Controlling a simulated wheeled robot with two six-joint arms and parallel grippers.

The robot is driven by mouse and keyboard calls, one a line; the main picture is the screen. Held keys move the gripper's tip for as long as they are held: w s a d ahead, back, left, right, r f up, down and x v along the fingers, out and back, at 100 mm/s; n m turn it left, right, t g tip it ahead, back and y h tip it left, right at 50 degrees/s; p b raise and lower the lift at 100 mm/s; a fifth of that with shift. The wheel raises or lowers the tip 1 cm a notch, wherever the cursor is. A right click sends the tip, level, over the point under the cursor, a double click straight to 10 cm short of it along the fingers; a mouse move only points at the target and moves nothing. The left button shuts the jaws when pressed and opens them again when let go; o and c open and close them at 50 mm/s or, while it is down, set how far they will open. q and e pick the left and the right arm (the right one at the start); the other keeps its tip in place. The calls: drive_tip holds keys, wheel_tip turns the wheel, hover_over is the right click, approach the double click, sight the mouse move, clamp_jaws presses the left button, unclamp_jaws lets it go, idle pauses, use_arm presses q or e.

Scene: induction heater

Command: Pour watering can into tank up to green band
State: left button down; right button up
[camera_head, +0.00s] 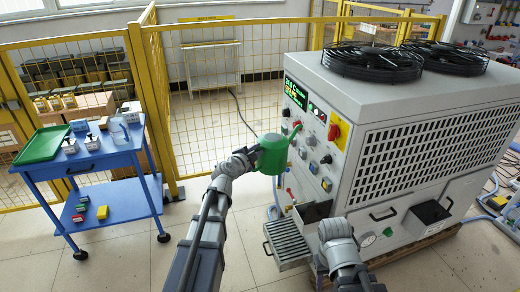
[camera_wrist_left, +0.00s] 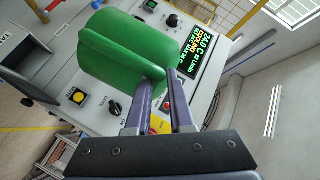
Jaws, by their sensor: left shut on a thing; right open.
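The green watering can (camera_head: 273,155) is held in the air by my left gripper (camera_head: 254,154), in front of the heater's control panel. In the left wrist view the can (camera_wrist_left: 125,45) fills the upper left, beyond the two fingers of the left gripper (camera_wrist_left: 162,85). Its spout points up and right in the head view. The heater cabinet (camera_head: 400,85) has a dark open box (camera_head: 313,211) low on its front, below the can. A label beginning "TA" shows at the left wrist view's edge. I cannot make out a green band. My right gripper (camera_head: 335,230) is open and empty near that box.
A slatted metal step or tray (camera_head: 287,240) juts out low at the cabinet's front. A blue cart (camera_head: 95,160) with a green tray stands left, beside yellow fencing (camera_head: 160,95).

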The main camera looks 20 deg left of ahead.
use_arm(q)
drive_tip(key=s+a+f+m+g+h+b, duration=0.1)
drive_tip(key=s+f+m+h+b, duration=0.1)
drive_tip(key=f+b, duration=1.2)
drive_tip(key=s+a+f+m+g+h+b, duration=0.1)
drive_tip(key=s+f+m+h+b, duration=0.2)
drive_tip(key=f+b, duration=1.2)
drive_tip(key=s+h, duration=0.1)
drive_tip(key=s, duration=0.1)
drive_tip(key=shift+s+a+f+h, duration=0.15)
drive_tip(key=shift+s+h, duration=0.15)
drive_tip(key=shift+s, duration=0.1)
drive_tip(key=r+p, duration=0.1)
drive_tip(key=p, duration=0.1)
drive_tip(key=r+g+y+p, duration=0.1)
drive_tip(key=p, duration=0.1)
drive_tip(key=r+p, duration=0.1)
drive_tip(key=p, duration=0.2)
drive_tip(key=shift+w+d+m+g+y, duration=0.2)
drive_tip(key=shift+d+m+g+y, duration=0.05)
drive_tip(key=shift+m+g+y, duration=0.05)
